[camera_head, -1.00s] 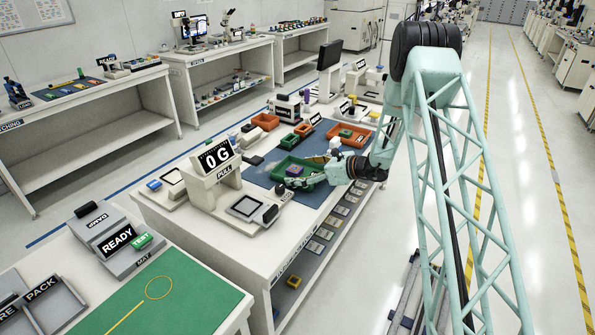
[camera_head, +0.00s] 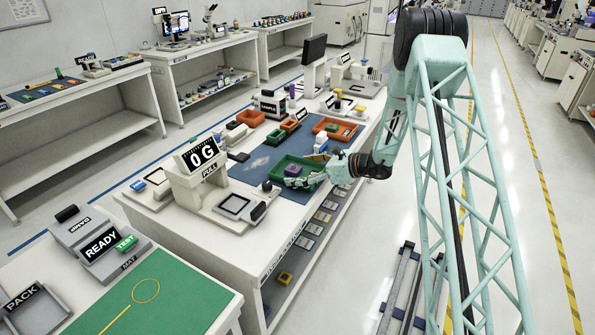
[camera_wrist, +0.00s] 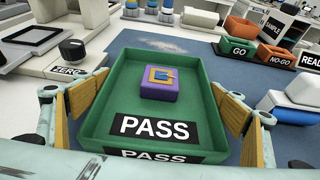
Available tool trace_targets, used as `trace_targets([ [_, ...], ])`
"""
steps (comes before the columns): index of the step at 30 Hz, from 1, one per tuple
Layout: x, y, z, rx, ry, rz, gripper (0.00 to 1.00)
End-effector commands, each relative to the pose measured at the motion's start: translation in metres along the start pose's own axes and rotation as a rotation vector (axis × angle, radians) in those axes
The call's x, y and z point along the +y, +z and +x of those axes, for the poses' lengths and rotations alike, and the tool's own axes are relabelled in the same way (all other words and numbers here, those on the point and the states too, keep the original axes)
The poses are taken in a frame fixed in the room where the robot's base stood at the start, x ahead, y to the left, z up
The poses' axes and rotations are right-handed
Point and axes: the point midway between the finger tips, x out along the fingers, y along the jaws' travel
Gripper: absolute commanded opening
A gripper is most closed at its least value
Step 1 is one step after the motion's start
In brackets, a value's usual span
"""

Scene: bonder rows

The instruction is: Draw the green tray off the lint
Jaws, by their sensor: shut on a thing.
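The green tray (camera_head: 293,166) lies on the blue mat, near the bench's front edge. In the wrist view the green tray (camera_wrist: 125,105) shows a PASS label and holds a purple block (camera_wrist: 160,84) with a yellow and blue top. My gripper (camera_head: 307,179) is shut on the tray; in the wrist view its padded fingers (camera_wrist: 158,118) stand along the tray's left and right walls. The pale lint patch (camera_head: 257,163) lies bare on the mat to the tray's left. In the wrist view the lint (camera_wrist: 163,43) shows beyond the tray's far rim, apart from it.
The pull tester (camera_head: 203,180) with its ZERO knob stands left of the tray. Bare mat lies beyond the tray.

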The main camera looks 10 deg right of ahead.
Motion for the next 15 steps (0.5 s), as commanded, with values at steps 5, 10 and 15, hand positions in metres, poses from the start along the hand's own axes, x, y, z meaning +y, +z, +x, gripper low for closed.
trace_targets([
  [5, 0.0002, -0.0012, -0.0005, 0.001, 0.000, 0.001, 0.72],
  [10, 0.0001, -0.0011, -0.0005, 0.001, 0.000, 0.001, 0.94],
  [15, 0.0001, -0.0007, -0.0004, 0.001, 0.000, 0.001, 1.00],
])
